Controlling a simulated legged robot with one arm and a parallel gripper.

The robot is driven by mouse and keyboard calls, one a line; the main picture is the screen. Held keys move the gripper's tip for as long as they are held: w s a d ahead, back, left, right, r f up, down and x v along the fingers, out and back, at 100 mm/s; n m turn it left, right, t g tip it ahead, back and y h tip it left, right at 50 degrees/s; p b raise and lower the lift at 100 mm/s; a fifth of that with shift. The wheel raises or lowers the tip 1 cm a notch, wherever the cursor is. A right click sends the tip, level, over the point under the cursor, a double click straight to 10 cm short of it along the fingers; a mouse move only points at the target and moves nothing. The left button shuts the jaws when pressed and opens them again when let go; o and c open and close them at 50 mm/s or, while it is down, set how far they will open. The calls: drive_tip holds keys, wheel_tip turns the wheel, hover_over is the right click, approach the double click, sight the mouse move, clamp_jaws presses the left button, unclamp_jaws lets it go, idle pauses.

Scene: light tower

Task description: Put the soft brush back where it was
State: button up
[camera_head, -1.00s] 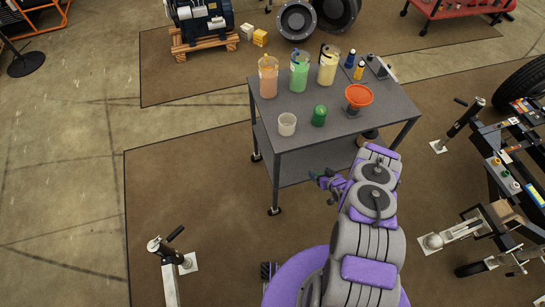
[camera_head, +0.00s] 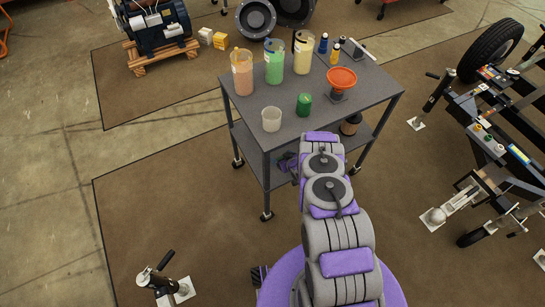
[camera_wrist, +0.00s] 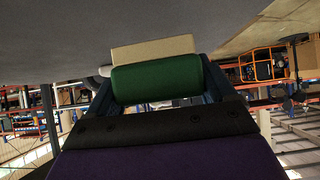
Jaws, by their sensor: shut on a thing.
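The soft brush shows in the wrist view as a green rounded handle (camera_wrist: 155,79) with a pale beige block (camera_wrist: 153,52) beyond it. My gripper (camera_wrist: 157,88) is shut on it, with a dark finger at each side.
A spool (camera_head: 350,124) sits on the lower shelf. A trailer frame (camera_head: 500,130) stands right.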

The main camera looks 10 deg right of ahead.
sight(274, 154)
drive_tip(key=w, duration=0.2)
drive_tip(key=w+a+b, duration=0.1)
drive_tip(key=w, duration=0.1)
drive_tip(key=shift+f, duration=0.35)
drive_tip(key=shift+w+a, duration=0.2)
drive_tip(key=shift+a, duration=0.05)
drive_tip(key=shift+w+a+b, duration=0.15)
drive_tip(key=shift+w+a, duration=0.1)
drive_tip(key=shift+a, duration=0.25)
drive_tip(key=shift+w+a+b, duration=0.15)
drive_tip(key=shift+w+a, duration=0.1)
drive_tip(key=shift+a, duration=0.2)
wheel_tip(274, 154, down, 4)
drive_tip(key=shift+s+d+r+b, duration=0.15)
drive_tip(key=shift+r+b, duration=0.05)
drive_tip(key=shift+b, duration=0.55)
drive_tip(key=shift+d+r, duration=0.1)
drive_tip(key=shift+d, duration=0.3)
drive_tip(key=o, duration=0.8)
drive_tip(key=shift+d, duration=0.1)
drive_tip(key=shift+o, duration=1)
drive_tip(key=shift+a, duration=0.5)
drive_tip(key=shift+s+d+r, duration=0.15)
drive_tip(key=shift+s+r, duration=0.1)
drive_tip(key=shift+r, duration=0.05)
drive_tip(key=p+v, duration=0.4)
drive_tip(key=v, duration=0.7)
drive_tip(key=shift+d, duration=0.2)
